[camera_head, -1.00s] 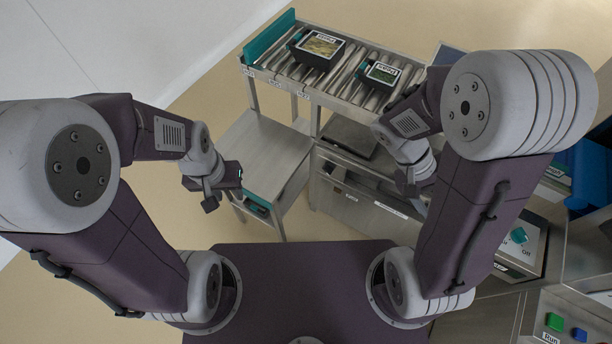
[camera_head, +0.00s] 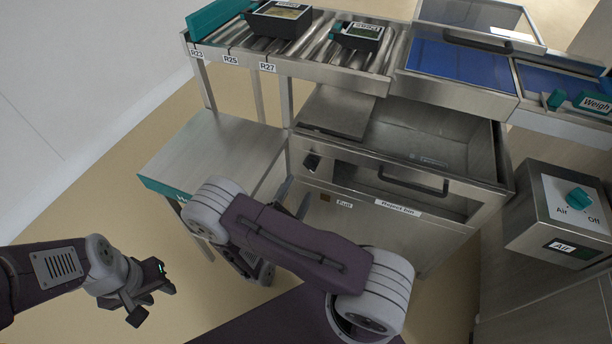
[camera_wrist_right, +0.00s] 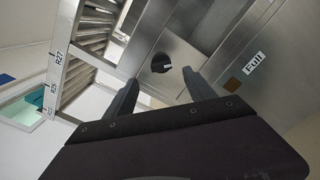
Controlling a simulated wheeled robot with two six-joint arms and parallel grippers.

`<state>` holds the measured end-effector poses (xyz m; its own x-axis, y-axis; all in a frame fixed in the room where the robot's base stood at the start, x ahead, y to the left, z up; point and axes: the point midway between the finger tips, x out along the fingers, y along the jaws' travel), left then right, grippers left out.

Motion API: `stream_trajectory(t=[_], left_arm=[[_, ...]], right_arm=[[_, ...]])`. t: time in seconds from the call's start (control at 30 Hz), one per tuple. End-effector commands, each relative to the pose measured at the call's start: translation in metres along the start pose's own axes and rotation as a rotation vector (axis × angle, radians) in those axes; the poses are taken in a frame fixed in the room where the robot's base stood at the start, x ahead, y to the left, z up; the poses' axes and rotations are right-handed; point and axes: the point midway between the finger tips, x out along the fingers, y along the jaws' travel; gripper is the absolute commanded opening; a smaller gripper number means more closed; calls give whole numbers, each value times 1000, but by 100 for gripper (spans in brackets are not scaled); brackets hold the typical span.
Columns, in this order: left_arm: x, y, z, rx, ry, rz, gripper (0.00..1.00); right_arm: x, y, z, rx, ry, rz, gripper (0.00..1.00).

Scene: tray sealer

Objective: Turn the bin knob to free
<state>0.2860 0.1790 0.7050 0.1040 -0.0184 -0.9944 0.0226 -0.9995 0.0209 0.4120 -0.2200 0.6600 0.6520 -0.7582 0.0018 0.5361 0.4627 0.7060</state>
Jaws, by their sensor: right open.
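The bin knob (camera_head: 312,162) is a small black knob on the upper left of the steel reject bin front (camera_head: 330,185). In the right wrist view the knob (camera_wrist_right: 161,63) shows a small pale mark and sits just beyond the fingertips, in the gap between them. My right gripper (camera_wrist_right: 160,77) is open and empty, apart from the knob. In the head view my right gripper (camera_head: 295,196) is just below the knob, partly hidden by its own arm. My left gripper (camera_head: 150,292) hangs low at the left, away from the bin; its jaw opening is unclear.
A roller conveyor (camera_head: 325,55) with two black trays stands above the bin. A grey side table (camera_head: 210,150) is left of it. The bin has a dark handle (camera_head: 413,182) and labels "Full" and "Reject bin". An air switch box (camera_head: 560,210) stands at right.

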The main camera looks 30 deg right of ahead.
Motion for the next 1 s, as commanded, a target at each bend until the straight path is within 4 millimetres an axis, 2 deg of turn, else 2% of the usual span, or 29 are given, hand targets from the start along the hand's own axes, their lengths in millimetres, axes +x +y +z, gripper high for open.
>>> stream_trajectory(t=[0.3, 0.4, 0.53, 0.77, 0.87, 1.0], left_arm=[[12, 0, 1, 0, 0, 0, 36], [14, 0, 2, 0, 0, 0, 36], [15, 0, 2, 0, 0, 0, 36], [14, 0, 2, 0, 0, 0, 36], [14, 0, 2, 0, 0, 0, 36], [14, 0, 2, 0, 0, 0, 36]], right_arm=[[63, -3, 1, 3, -7, -7, 64], [77, -2, 1, 3, -6, -5, 64], [86, -1, 1, 1, -3, -3, 64], [87, 0, 1, 0, -2, -2, 64], [87, 0, 1, 0, -2, -2, 39], [87, 0, 1, 1, -2, -2, 0]])
